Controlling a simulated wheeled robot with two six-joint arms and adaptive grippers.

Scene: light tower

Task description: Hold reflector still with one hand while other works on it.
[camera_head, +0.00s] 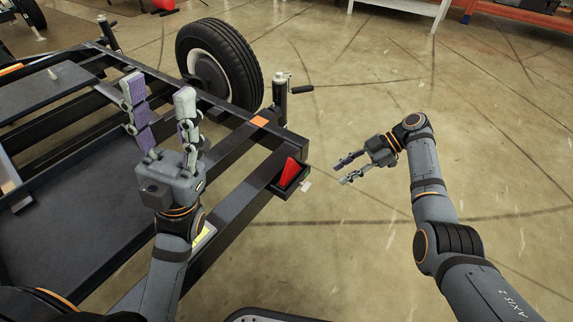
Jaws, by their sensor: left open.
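A red triangular reflector (289,172) sits at the near right corner of the black trailer frame (232,200), in or against a dark bracket. My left gripper (160,95) is open and empty over the trailer frame, left of the reflector and apart from it. Its fingers point toward the back of the trailer. My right gripper (341,171) is to the right of the reflector, over the floor, with its fingers pointing left toward it. Its fingers are apart with nothing between them, and a gap separates them from the reflector.
A wheel with a black tyre (220,65) stands at the trailer's far side. A jack with a crank handle (283,92) rises near the frame's corner. An orange marker (260,121) is on the frame. A white bench (400,8) stands at the back. The floor at right is clear.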

